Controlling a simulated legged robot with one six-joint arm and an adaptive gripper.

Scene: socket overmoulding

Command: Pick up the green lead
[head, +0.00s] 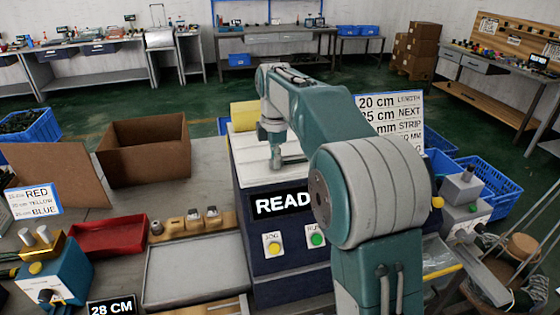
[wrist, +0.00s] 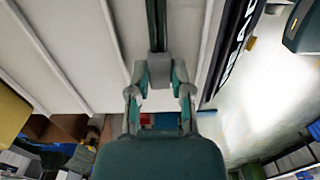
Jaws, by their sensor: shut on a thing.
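My gripper (head: 287,161) is over the pale top of the dark blue machine (head: 262,225) in the head view. In the wrist view my gripper (wrist: 160,72) has its fingertips together at the middle. A narrow dark green strip (wrist: 156,25), which looks like the green lead, runs from the fingertips to the top edge of the picture. My gripper is shut on it. The held part is hidden by the fingertips. I cannot make out the lead in the head view, where the gripper is small and partly covers it.
The machine's display (head: 282,202) reads "READ", its right end hidden by my arm. A red tray (head: 108,236), a grey tray (head: 195,272) and an open cardboard box (head: 145,150) stand to the left. A sign board (head: 398,112) and blue crates (head: 490,185) are to the right.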

